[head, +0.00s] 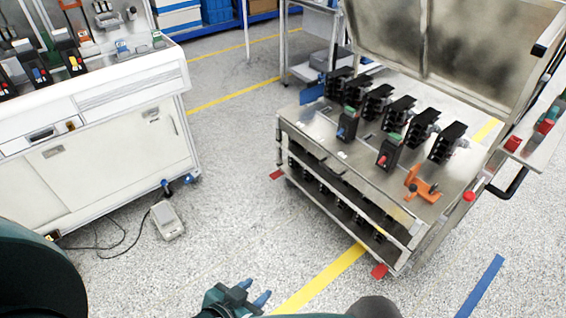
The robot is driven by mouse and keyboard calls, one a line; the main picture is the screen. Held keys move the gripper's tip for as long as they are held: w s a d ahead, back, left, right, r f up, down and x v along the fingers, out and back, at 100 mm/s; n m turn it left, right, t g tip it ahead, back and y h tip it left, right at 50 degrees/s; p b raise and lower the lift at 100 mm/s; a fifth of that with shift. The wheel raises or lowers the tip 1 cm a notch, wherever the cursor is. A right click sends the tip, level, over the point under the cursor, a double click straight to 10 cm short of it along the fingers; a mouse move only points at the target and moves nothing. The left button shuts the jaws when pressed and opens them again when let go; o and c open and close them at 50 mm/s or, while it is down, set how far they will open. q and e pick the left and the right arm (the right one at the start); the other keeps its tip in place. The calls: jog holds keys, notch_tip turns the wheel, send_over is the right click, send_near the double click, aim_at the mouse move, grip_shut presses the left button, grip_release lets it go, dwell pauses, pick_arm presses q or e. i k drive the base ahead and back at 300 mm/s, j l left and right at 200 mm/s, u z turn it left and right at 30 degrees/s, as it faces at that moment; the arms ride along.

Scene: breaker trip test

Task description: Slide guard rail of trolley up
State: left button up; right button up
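My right gripper is not in view.
A white workbench (130,85) with breakers on it stands at the left. A small grey pedal-like box (167,220) with a cable lies on the floor. An orange bracket (421,186) sits on the trolley deck.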

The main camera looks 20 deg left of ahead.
aim_at(407, 221)
jog(key=u, duration=0.1)
jog(key=i+j+z, duration=0.3)
jog(key=i, duration=0.15)
jog(key=i+j+z, duration=0.25)
jog(key=i, duration=0.2)
